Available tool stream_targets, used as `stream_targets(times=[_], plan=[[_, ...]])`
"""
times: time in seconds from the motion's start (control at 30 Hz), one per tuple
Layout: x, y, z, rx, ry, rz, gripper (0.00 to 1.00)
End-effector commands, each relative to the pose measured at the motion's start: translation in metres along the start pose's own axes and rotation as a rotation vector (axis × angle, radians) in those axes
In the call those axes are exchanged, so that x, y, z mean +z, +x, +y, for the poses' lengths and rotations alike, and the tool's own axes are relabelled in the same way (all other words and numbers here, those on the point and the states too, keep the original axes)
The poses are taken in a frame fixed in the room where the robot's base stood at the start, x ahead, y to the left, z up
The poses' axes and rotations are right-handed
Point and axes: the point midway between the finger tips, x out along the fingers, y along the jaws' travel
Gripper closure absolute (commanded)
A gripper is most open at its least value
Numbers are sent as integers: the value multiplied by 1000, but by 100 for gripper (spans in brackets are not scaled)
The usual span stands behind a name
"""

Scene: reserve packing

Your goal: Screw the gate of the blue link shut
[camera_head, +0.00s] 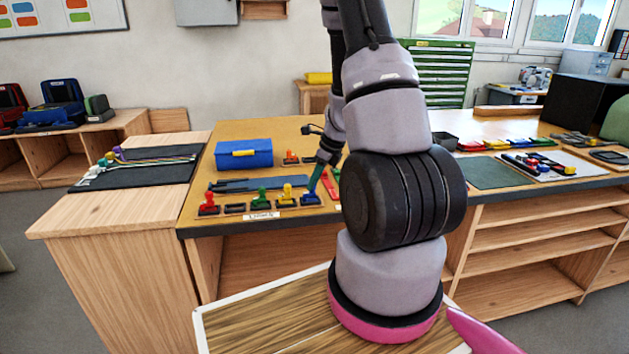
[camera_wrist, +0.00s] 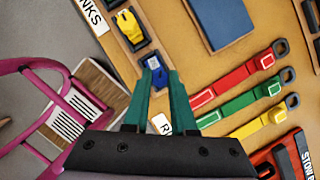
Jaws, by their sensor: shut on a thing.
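The blue link (camera_head: 309,199) sits in a dark holder at the right end of a row of holders on the wooden bench. It also shows in the wrist view (camera_wrist: 154,62), between the tips of my teal fingers. My gripper (camera_head: 317,180) reaches down onto it from above; in the wrist view my gripper (camera_wrist: 160,74) is shut on its upper part. The fingertips hide most of the gate, so I cannot tell how far it is screwed.
A yellow link (camera_wrist: 129,27) stands in the neighbouring holder, with green (camera_head: 261,201) and red (camera_head: 208,204) ones further left. A blue box (camera_head: 244,154) stands behind. Red (camera_wrist: 235,82), green (camera_wrist: 245,104) and yellow (camera_wrist: 262,122) straps lie right of the gripper.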

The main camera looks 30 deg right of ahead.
Motion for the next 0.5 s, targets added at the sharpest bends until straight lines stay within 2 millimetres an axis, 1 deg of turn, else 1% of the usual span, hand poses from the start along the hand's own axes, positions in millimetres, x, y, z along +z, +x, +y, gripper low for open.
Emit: stream_targets(times=[0.27, 0.37, 0.5], plan=[[0, 0, 0, -8, 18, 0, 100], [0, 0, 1, -44, 105, 0, 100], [1, 1, 3, -110, 262, 1, 100]])
